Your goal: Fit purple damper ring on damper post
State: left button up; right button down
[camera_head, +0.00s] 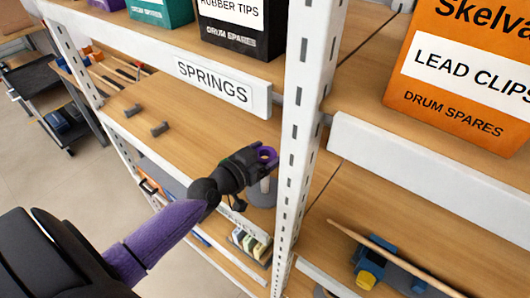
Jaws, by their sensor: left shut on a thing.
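The purple damper ring (267,153) is held at the tip of my left gripper (258,156), which is shut on it. My left arm comes in from the lower left, and the gripper is near the white shelf upright. A short pale post (265,184) shows just below the ring, above a round grey base (262,197). The ring appears above the post and apart from it; the exact gap and alignment cannot be told. The gripper and arm hide part of the base. My right gripper is not in view.
A white perforated upright (296,120) stands just right of the gripper. An orange LEAD CLIPS box (465,75) is at upper right. A dark cart (45,95) stands at far left.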

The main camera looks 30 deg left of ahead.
pick_arm(q)
jog(key=shift+f, duration=0.35)
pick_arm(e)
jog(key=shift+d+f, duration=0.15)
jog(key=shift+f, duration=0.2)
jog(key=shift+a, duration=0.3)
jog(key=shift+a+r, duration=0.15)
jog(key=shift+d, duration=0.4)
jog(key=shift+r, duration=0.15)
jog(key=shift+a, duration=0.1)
pick_arm(q)
jog(key=shift+f+b, duration=0.35)
jog(key=shift+f, duration=0.1)
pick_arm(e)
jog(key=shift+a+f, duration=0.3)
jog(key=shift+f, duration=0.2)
